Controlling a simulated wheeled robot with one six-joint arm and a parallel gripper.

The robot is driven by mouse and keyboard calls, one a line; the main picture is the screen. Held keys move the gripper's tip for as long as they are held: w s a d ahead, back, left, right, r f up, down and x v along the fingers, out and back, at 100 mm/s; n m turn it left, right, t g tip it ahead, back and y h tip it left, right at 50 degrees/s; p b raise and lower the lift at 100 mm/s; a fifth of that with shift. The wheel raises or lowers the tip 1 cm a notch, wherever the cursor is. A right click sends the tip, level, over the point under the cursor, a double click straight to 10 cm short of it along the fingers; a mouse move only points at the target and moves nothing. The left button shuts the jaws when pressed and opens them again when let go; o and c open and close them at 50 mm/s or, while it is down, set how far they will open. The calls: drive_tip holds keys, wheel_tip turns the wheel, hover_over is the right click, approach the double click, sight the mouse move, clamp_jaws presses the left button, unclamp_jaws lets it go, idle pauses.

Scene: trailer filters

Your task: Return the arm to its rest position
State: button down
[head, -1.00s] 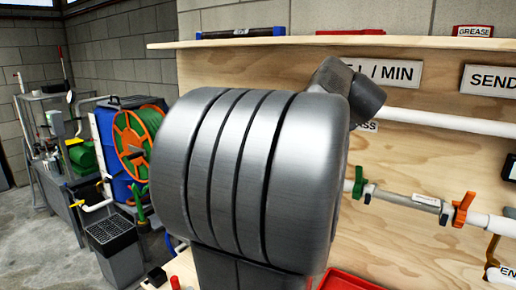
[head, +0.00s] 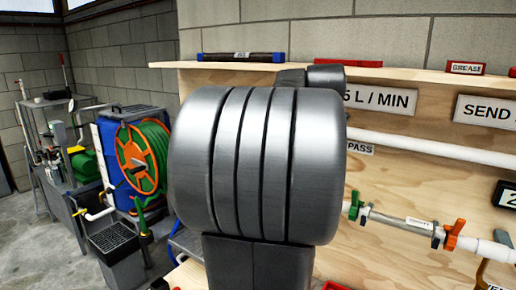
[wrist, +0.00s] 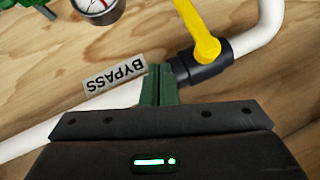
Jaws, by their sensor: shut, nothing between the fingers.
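My gripper (wrist: 160,70) shows at the bottom of the wrist view, its green fingers together and empty. The fingertips point at the plywood panel beside the BYPASS label (wrist: 115,75) and a black valve body with a yellow handle (wrist: 202,35). I cannot tell the gap between fingertips and pipe. In the head view my own grey arm links fill the middle, and the gripper is hidden behind them.
The plywood panel (head: 400,250) carries a white pipe (head: 440,148), a green-handled valve (head: 353,205) and an orange-handled valve (head: 453,235). A shelf (head: 420,73) runs above. A hose reel (head: 140,157) stands left. Bare floor (head: 50,250) shows at far left.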

drive_tip(key=shift+w+a+r+n+g+h+p, duration=0.1)
drive_tip(key=shift+a+r+n+g+h+p, duration=0.05)
drive_tip(key=shift+r+n+g+h+p, duration=0.35)
drive_tip(key=shift+r, duration=0.1)
drive_tip(key=shift+a, duration=0.1)
